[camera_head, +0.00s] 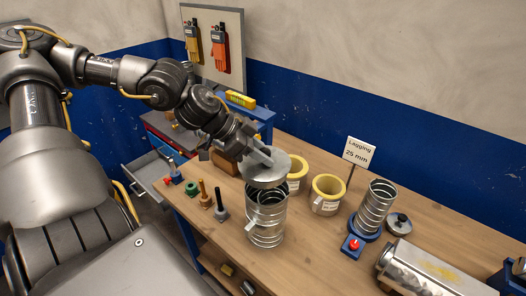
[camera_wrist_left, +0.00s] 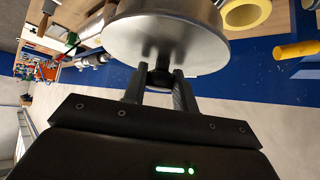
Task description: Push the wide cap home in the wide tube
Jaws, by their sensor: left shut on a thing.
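The wide cap (camera_head: 265,170) is a round grey metal lid with a small dark knob, and it also fills the top of the left wrist view (camera_wrist_left: 166,34). My left gripper (camera_head: 262,155) is shut on the cap's knob, and its fingers show in the left wrist view (camera_wrist_left: 162,82). The wide tube (camera_head: 265,222), a ribbed silver spiral duct, stands upright on the bench below the cap. The cap is over the tube's open top and appears slightly above it; the exact gap is hard to tell. My right gripper is not in view.
Two yellow lagging rings (camera_head: 328,194) stand right of the tube. A narrower spiral tube (camera_head: 376,207) stands on a blue base, with a small cap (camera_head: 398,223) beside it. A large metal duct (camera_head: 430,272) lies front right. Several small pegs (camera_head: 204,194) stand left of the tube.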

